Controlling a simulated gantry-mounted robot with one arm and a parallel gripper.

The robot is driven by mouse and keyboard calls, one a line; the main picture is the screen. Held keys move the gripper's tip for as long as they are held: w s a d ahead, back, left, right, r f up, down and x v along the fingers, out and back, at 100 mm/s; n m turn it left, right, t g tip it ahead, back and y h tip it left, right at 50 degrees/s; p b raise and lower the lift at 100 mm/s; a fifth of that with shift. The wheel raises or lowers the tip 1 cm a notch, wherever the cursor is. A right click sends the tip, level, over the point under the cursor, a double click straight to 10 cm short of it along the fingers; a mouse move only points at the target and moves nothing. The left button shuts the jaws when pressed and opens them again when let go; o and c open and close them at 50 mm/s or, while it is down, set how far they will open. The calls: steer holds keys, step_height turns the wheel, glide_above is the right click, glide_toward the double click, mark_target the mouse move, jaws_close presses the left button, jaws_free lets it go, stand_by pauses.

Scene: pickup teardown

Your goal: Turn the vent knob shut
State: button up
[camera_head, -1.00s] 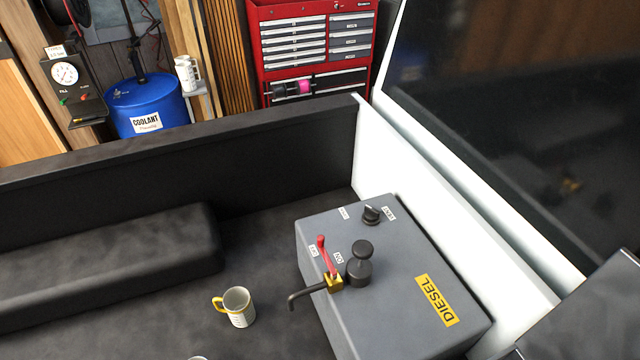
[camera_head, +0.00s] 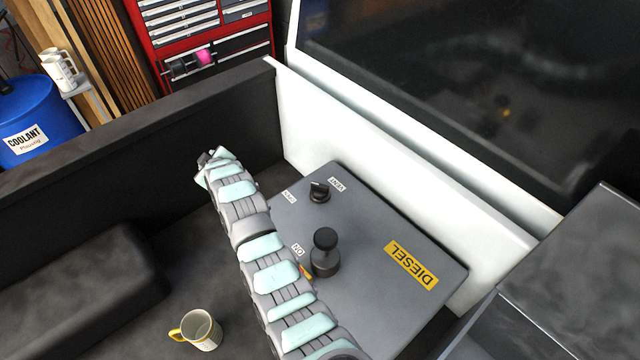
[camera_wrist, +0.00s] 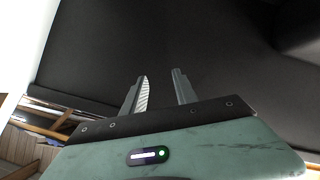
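The vent knob (camera_head: 319,191) is a small black knob on the top of the grey diesel tank (camera_head: 370,262), near its far left corner. A label reading VENT (camera_head: 337,184) is beside it, and another small label (camera_head: 289,197) is on its left. My arm crosses the head view, and its end, my gripper (camera_head: 212,156), is beyond and left of the knob, apart from it. In the wrist view my gripper (camera_wrist: 160,88) is open, with nothing between its fingers. The knob is not in the wrist view.
A black pump-like handle (camera_head: 325,252) stands on the tank beside my arm. My arm hides most of the red-levered valve. A mug (camera_head: 201,330) stands on the dark bed floor. The white wall (camera_head: 400,195) borders the tank; a black wall (camera_head: 130,135) runs behind.

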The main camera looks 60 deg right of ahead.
steer(key=s+d+r+g+y, duration=0.1)
steer(key=s+d+g+y, duration=0.1)
steer(key=s+d+g, duration=0.4)
steer(key=n+g+y+b, duration=0.1)
steer(key=n+g+y, duration=0.1)
steer(key=g+y, duration=0.2)
glide_toward(320, 185)
step_height(320, 185, down, 9)
steer(key=shift+w+d+r+p, duration=0.1)
steer(key=shift+d+r+p, duration=0.05)
steer(key=shift+p, duration=1.1)
steer(key=shift+c, duration=0.3)
jaws_close()
